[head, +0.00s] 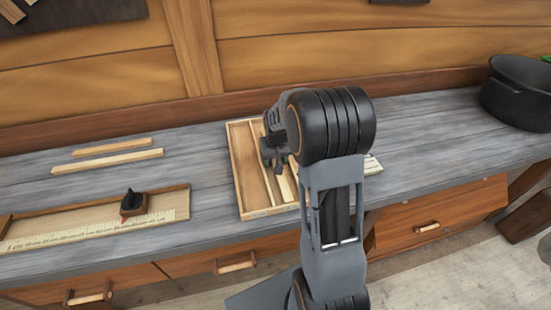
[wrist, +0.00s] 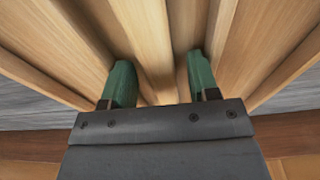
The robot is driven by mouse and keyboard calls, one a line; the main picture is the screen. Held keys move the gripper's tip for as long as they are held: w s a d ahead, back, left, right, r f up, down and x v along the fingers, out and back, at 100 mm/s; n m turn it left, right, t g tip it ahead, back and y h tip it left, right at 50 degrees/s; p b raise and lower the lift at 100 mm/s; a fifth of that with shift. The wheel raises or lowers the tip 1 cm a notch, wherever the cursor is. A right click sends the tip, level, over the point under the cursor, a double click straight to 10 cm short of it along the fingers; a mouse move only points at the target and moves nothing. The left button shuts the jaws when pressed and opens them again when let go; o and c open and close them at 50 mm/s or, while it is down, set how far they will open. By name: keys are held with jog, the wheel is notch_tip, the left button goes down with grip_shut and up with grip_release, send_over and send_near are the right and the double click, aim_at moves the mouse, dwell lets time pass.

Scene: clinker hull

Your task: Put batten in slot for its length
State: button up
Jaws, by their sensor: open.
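The slotted wooden tray (head: 243,185) lies on the bench, its long slots running away from me; my arm hides its right part. My gripper (head: 277,150) is over the tray. In the wrist view its green fingers (wrist: 158,85) are apart, one on each side of a pale wooden strip (wrist: 148,35) that runs lengthwise in the tray. I cannot tell for sure whether the strip is a batten or a divider, or whether the fingers touch it. Two loose battens lie on the bench at left, a shorter one (head: 112,147) behind a longer one (head: 108,161).
A measuring board (head: 90,222) with a scale lies at the front left, a dark block (head: 132,203) on it. A black pot (head: 518,92) stands at the back right. The grey bench (head: 425,130) between tray and pot is clear. Drawers with handles are below.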

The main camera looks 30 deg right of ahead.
jog(key=shift+r, duration=0.1)
jog(key=shift+r, duration=0.25)
notch_tip(320, 180, up, 11)
jog(key=s, duration=0.2)
jog(key=s+a+n+t, duration=0.1)
jog(key=s+a, duration=0.4)
jog(key=s, duration=0.3)
jog(key=s+a+n+t, duration=0.1)
jog(key=s+a, duration=0.4)
jog(key=s, duration=0.3)
jog(key=shift+s+r, duration=0.4)
